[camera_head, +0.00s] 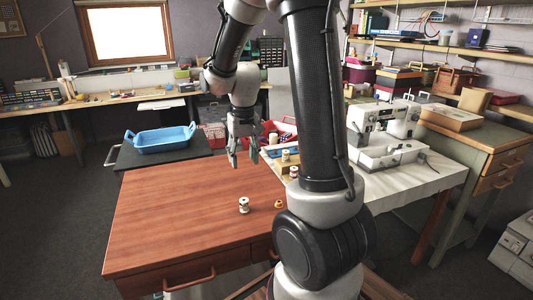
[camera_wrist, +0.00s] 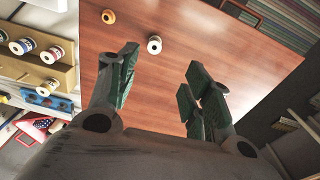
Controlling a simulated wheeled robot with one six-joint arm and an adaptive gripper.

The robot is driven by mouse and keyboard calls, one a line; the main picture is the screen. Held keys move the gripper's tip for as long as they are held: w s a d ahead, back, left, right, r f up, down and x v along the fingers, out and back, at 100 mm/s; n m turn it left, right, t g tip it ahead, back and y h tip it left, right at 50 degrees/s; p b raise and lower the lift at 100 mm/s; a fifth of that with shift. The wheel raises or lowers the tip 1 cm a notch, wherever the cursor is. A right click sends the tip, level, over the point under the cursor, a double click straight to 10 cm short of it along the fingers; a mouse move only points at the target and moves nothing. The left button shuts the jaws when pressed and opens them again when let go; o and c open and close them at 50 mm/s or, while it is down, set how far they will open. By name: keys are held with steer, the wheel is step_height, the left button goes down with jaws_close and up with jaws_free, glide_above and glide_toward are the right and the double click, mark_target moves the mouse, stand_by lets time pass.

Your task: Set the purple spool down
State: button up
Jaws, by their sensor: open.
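My gripper (camera_head: 243,161) is open above the wooden table, and its spread fingers also show in the wrist view (camera_wrist: 163,72) with nothing between them. A white-ended spool with a dark band (camera_head: 244,205) stands upright on the table, apart from the gripper. It also shows in the wrist view (camera_wrist: 154,45), beyond the fingers. Its thread colour is too small to tell, and I cannot pick out any spool as clearly purple. A smaller orange-brown spool (camera_head: 278,204) stands just right of it in the head view, and at the top of the wrist view (camera_wrist: 108,16).
A tan spool rack (camera_wrist: 62,78) with several spools stands at the table's side, near a red bin (camera_head: 288,126). A blue tray (camera_head: 160,140) sits on a dark stand behind left. A sewing machine (camera_head: 385,135) is at right. Most of the wooden tabletop (camera_head: 180,215) is clear.

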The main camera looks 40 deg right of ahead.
steer(key=s+a+r+n+t, duration=0.1)
steer(key=s+a+r, duration=0.1)
steer(key=s+r, duration=0.4)
steer(key=s+a+r+n+t, duration=0.1)
steer(key=s+r, duration=0.6)
steer(key=s, duration=0.7)
steer(key=shift+s+a+n+t, duration=0.25)
steer(key=shift+a+n+t, duration=0.1)
steer(key=shift+t, duration=0.35)
